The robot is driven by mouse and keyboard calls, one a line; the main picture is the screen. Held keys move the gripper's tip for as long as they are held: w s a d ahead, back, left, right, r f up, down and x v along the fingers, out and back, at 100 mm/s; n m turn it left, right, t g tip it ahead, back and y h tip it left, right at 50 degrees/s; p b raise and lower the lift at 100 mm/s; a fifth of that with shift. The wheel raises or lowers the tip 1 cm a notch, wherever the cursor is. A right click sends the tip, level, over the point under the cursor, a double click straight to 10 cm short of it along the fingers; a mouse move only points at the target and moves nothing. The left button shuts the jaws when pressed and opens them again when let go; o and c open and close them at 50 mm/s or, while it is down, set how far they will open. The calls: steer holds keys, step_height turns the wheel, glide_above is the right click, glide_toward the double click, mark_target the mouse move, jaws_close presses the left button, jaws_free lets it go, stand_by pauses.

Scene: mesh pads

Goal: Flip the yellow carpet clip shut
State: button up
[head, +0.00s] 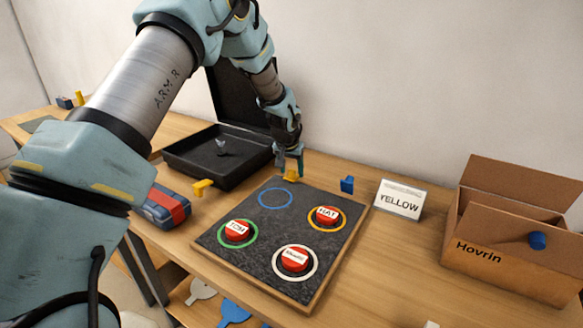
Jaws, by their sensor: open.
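A grey carpet-topped board (265,245) with a wooden rim lies on the table. A small yellow clip (291,176) sits at its far edge, and whether it is raised or flat is too small to tell. My gripper (289,164) points down right at this clip, open; I cannot tell whether it touches it. Its fingers partly cover the clip. A second yellow piece (202,187) stands left of the board, and a blue piece (347,184) stands near its far right corner. A sign (400,199) reading "YELLOW" stands to the right.
The board carries three red labelled pads (295,259) in coloured rings and one empty blue ring (275,198). An open black case (190,172) lies behind left, a blue and red pouch (160,207) at left. A cardboard box (510,245) stands right. The table between sign and box is clear.

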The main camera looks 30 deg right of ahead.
jaws_close()
stand_by(0.6)
